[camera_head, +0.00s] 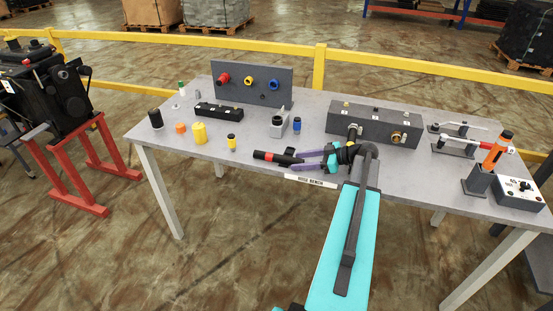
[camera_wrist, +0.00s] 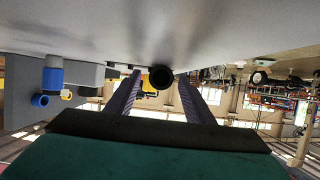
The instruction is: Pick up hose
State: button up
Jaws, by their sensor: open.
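The hose (camera_head: 279,158) appears as a short black cylinder with a red band, lying near the front edge of the grey bench (camera_head: 220,151). In the wrist view a dark round end (camera_wrist: 162,77), which looks like the hose, shows between my fingers, close under a pale surface. My gripper (camera_head: 294,161) has purple fingers, spread apart and pointing left at the right end of the hose. The same fingers show in the wrist view (camera_wrist: 163,88), one on each side of the round end. I cannot tell whether either finger touches it.
A panel with coloured ports (camera_head: 268,72) and a dark block with fittings (camera_head: 372,127) stand behind. Small caps and a yellow cylinder (camera_head: 199,133) stand to the left. Clamps and an orange-handled tool (camera_head: 497,150) are at right. A yellow rail (camera_head: 320,68) runs behind.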

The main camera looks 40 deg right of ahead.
jog(key=c, duration=1.2)
jog(key=shift+o, duration=0.2)
jog(key=shift+r, duration=0.15)
jog(key=shift+r+b, duration=0.9)
jog(key=shift+r, duration=0.55)
jog(key=s+a+r+b, duration=0.1)
jog(key=s+a+b, duration=0.1)
jog(key=s, duration=0.5)
jog(key=s+a+b, duration=0.2)
jog(key=s, duration=0.6)
jog(key=shift+s+a+r, duration=0.15)
jog(key=shift+s+r, duration=0.05)
jog(key=shift+r, duration=0.2)
